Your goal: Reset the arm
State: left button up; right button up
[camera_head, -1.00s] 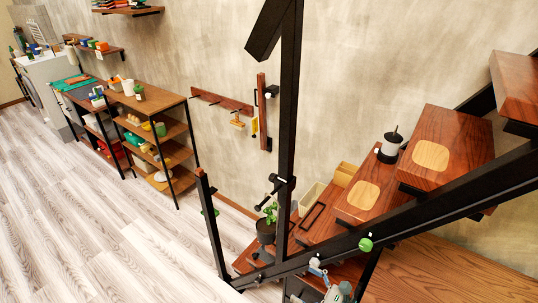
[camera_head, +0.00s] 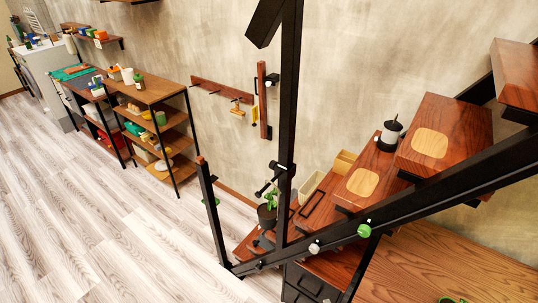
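Neither of my grippers can be made out in the head view. The dark wooden stair (camera_head: 445,120) with its black sloping rail (camera_head: 430,196) fills the right side. A green knob (camera_head: 364,231) and a pale knob (camera_head: 314,248) sit on the rail. A small green thing (camera_head: 448,300) is cut off by the bottom edge, and I cannot tell what it is.
A black post (camera_head: 288,120) rises mid-view. A black and white canister (camera_head: 389,134) stands on a step. A potted plant (camera_head: 268,214) is behind the rail. Shelving (camera_head: 150,96) lines the wall. The floor (camera_head: 110,220) at left is clear.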

jog(key=s+d+f+m+g+h, duration=0.2)
jog(key=s+f+m+g, duration=0.15)
jog(key=s+f, duration=0.45)
jog(key=s+d+f+m+g+h, duration=0.1)
jog(key=s+f+m+g, duration=0.1)
jog(key=s+f+m, duration=0.45)
jog(key=s+f+m+g, duration=0.3)
jog(key=s+f, duration=0.3)
jog(key=s, duration=0.7)
jog(key=s+f+m+g+h, duration=0.1)
jog(key=s+f+m+g, duration=0.2)
jog(key=s+f, duration=0.4)
jog(key=s+g, duration=0.1)
jog(key=s, duration=0.5)
jog(key=shift+m, duration=0.4)
